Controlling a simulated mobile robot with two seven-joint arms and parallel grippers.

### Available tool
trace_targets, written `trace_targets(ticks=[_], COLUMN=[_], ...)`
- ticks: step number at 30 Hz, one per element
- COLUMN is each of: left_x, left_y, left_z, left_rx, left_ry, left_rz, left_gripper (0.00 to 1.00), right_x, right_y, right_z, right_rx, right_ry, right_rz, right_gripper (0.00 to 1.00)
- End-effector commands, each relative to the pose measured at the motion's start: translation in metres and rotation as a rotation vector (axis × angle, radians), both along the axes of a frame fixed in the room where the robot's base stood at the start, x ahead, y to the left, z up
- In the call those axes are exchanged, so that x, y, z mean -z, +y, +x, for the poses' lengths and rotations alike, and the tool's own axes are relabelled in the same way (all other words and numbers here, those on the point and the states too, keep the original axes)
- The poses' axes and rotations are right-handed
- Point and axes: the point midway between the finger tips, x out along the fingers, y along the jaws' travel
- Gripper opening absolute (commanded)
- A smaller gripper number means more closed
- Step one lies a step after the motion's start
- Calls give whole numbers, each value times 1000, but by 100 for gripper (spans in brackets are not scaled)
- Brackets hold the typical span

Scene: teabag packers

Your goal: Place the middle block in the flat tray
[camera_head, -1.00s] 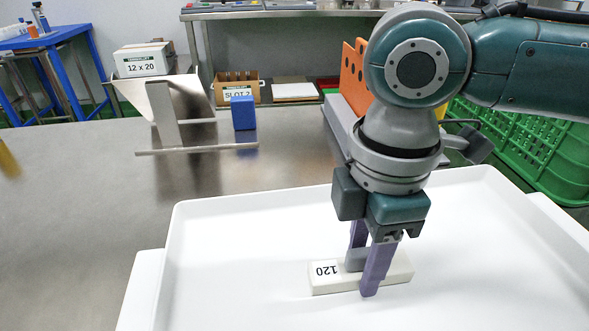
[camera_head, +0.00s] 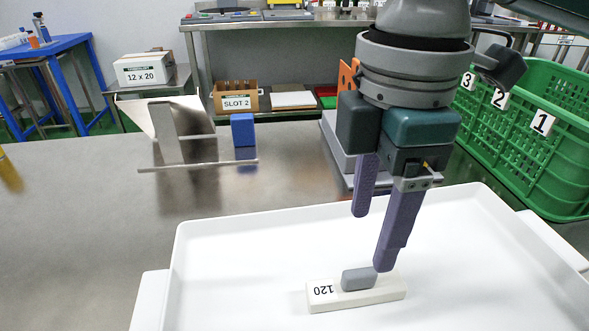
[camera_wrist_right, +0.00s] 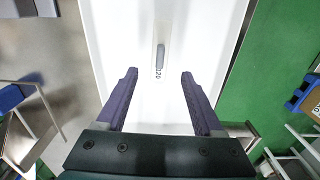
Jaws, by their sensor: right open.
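A white block marked 120 (camera_head: 322,292) lies flat in the white flat tray (camera_head: 210,262), with a small grey piece (camera_head: 359,279) on top of it. The block also shows in the right wrist view (camera_wrist_right: 158,74), ahead of the fingers. My right gripper (camera_head: 373,240) is open and empty above the tray, its purple fingers apart. One fingertip overlaps the block's right part in the head view. The right wrist view shows both fingers (camera_wrist_right: 159,76) spread with nothing between them. My left gripper is not in view. I cannot tell which block is the middle one.
A metal stand (camera_head: 166,135) and a blue block (camera_head: 243,130) are on the steel table (camera_head: 70,220) to the left. A green crate (camera_head: 530,145) is at the right. A grey-and-orange fixture (camera_head: 337,140) is behind my right gripper. The tray's left part is bare.

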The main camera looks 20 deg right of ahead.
Motion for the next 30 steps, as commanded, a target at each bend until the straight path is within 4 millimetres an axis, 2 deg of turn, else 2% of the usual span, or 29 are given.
trace_targets(ticks=[1, 3, 7, 11, 14, 16, 19, 23, 27, 30], left_x=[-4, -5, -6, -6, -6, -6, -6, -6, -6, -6], left_y=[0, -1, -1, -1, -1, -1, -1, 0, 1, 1], left_z=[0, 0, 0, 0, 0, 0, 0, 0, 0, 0], left_rx=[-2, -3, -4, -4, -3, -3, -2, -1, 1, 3], left_ry=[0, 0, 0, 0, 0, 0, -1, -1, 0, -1], left_rz=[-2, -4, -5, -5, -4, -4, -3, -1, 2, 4], left_gripper=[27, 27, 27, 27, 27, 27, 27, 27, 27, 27], right_x=[-10, -18, -21, -5, 10, 18, 27, 39, 52, 57], right_y=[0, 0, 5, 29, 59, 75, 84, 67, 24, -1], right_z=[1, 0, -2, -14, -29, -40, -53, -73, -101, -117], right_rx=[-1, -1, 1, 21, 93, 187, 371, 667, 958, 1079], right_ry=[-3, -2, -3, -25, -62, -92, -129, -171, -217, -244], right_rz=[0, 0, 12, 79, 183, 260, 345, 379, 312, 253], right_gripper=[69, 69, 69, 69, 69, 69, 69, 69, 69, 69])
